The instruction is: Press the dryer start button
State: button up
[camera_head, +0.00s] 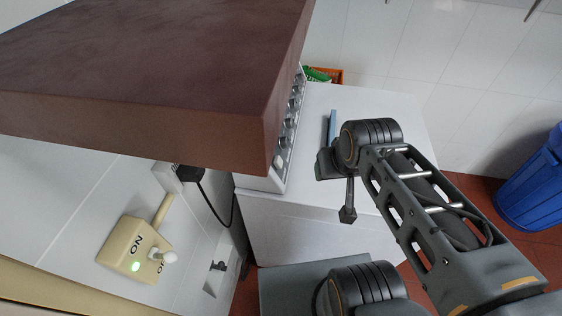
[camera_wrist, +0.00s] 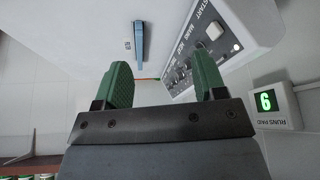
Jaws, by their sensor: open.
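The dryer's sloped control panel (camera_wrist: 225,35) shows at the upper right of the wrist view, with START, MAINS and HEAT lettering. In the head view the panel (camera_head: 289,125) runs along the white dryer's top (camera_head: 375,105), partly under a brown slab. My gripper (camera_wrist: 162,75) is open and empty, its two green fingers apart. The right finger overlaps the panel near the button in the picture; contact cannot be told. In the head view my gripper's fingers are not clear.
A brown slab (camera_head: 160,60) overhangs the panel's left side. A blue handle (camera_head: 331,125) stands on the dryer's top. A beige ON switch box (camera_head: 130,248) with a green light is lower left. A RUNS PAID display (camera_wrist: 267,103) glows green. A blue bin (camera_head: 535,182) stands right.

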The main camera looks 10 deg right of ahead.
grip_shut()
dwell(0.4)
dwell(0.9)
